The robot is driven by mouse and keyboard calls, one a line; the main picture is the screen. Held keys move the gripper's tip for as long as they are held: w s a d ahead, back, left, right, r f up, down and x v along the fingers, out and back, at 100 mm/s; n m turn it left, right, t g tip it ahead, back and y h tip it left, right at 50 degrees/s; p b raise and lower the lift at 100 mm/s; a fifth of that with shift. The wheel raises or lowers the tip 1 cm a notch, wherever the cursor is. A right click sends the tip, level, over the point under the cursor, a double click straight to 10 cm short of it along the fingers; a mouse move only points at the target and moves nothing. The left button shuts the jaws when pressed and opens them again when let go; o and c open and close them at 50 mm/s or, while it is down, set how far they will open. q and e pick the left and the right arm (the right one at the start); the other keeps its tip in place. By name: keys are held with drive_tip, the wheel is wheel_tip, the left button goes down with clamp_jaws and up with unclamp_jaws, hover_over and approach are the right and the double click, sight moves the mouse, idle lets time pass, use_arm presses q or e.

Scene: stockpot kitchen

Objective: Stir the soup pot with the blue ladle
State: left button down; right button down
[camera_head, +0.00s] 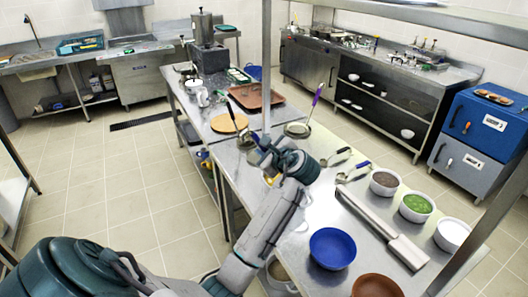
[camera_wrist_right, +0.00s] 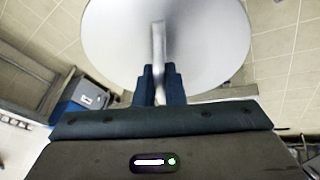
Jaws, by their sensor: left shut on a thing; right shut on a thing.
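My left gripper (camera_head: 257,151) is over the steel counter at the middle of the head view, shut on what looks like a dark-handled utensil (camera_head: 231,112); the grip itself is partly hidden. A ladle with a blue handle (camera_head: 361,165) lies on the counter to its right. A ladle with a purple handle (camera_head: 317,93) stands up from a round metal vessel (camera_head: 297,130). I cannot tell which vessel is the soup pot. My right gripper (camera_wrist_right: 158,82) is shut on the pale handle of a large grey disc, which looks like a lid (camera_wrist_right: 205,45); neither shows in the head view.
White bowls with dark contents (camera_head: 384,181), green contents (camera_head: 416,206) and pale contents (camera_head: 451,233) line the counter's right side. A blue bowl (camera_head: 332,247) and a brown bowl (camera_head: 376,287) stand nearer. A post (camera_head: 266,60) rises behind the gripper. A brown tray (camera_head: 256,96) lies farther back.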

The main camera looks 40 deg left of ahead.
drive_tip(key=shift+f, duration=0.5)
use_arm(q)
wheel_tip(320, 180, down, 10)
drive_tip(key=b, duration=0.1)
drive_tip(key=shift+r, duration=0.15)
use_arm(e)
drive_tip(key=shift+f, duration=0.4)
use_arm(q)
drive_tip(key=shift+w+a, duration=0.1)
drive_tip(key=shift+a, duration=0.05)
use_arm(e)
drive_tip(key=shift+r, duration=0.1)
